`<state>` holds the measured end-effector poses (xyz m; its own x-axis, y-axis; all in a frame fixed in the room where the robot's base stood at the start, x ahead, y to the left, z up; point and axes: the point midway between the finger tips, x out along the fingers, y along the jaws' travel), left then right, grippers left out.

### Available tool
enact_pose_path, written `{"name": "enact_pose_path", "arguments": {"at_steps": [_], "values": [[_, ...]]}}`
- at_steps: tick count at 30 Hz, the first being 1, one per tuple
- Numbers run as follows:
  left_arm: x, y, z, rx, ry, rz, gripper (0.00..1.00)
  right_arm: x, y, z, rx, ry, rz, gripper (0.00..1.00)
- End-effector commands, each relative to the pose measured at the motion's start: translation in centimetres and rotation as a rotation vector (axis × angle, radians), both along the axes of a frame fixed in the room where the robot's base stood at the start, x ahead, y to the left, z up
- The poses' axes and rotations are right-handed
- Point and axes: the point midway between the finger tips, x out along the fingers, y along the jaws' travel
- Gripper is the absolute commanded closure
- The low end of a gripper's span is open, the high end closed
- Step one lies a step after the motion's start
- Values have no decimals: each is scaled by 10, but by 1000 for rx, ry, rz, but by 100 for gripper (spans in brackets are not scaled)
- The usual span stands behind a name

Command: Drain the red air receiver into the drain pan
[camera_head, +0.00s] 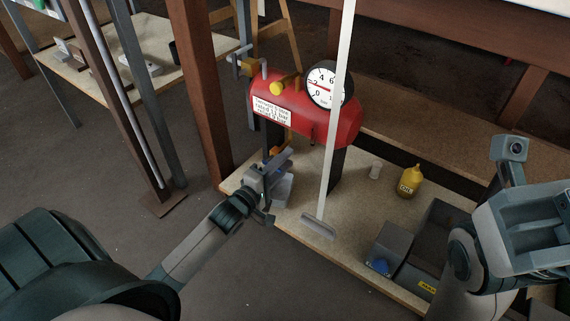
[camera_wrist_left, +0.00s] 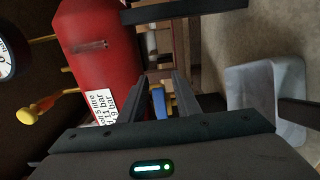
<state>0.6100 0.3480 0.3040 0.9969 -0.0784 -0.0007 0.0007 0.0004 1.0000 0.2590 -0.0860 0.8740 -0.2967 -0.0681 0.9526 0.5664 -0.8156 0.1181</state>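The red air receiver (camera_head: 300,122) lies on its side above the bench, with a label and a round pressure gauge (camera_head: 322,84). It also shows in the left wrist view (camera_wrist_left: 98,48). My left gripper (camera_head: 279,160) is below its left end. In the left wrist view its two fingers (camera_wrist_left: 165,92) are apart, with a small blue and yellow fitting (camera_wrist_left: 158,103) showing in the gap; I cannot tell whether they touch it. A pale grey drain pan (camera_wrist_left: 262,88) is beside the fingers, partly hidden by my gripper in the head view (camera_head: 284,190). My right gripper (camera_head: 510,165) is at the right, its fingers unclear.
A pale pole with a flat grey foot (camera_head: 318,226) stands in front of the receiver. A brown post (camera_head: 200,90) rises at the left.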

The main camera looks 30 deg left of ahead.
Motion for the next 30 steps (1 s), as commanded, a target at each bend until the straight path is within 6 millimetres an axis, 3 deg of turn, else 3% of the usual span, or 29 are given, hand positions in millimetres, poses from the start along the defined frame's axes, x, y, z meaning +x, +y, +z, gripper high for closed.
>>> {"name": "enact_pose_path", "arguments": {"at_steps": [11, 15, 16, 30], "values": [[4, 0, 0, 1, 0, 0, 70, -1, 0, 0, 3, -6, 4, 69], [4, 0, 0, 1, 0, 0, 99, -2, 0, 0, 5, -6, 5, 69], [4, 0, 0, 1, 0, 0, 100, -2, 0, 0, 5, -6, 5, 69], [4, 0, 0, 49, -3, 1, 100, 0, -1, 9, 5, 2, -3, 69]]}}
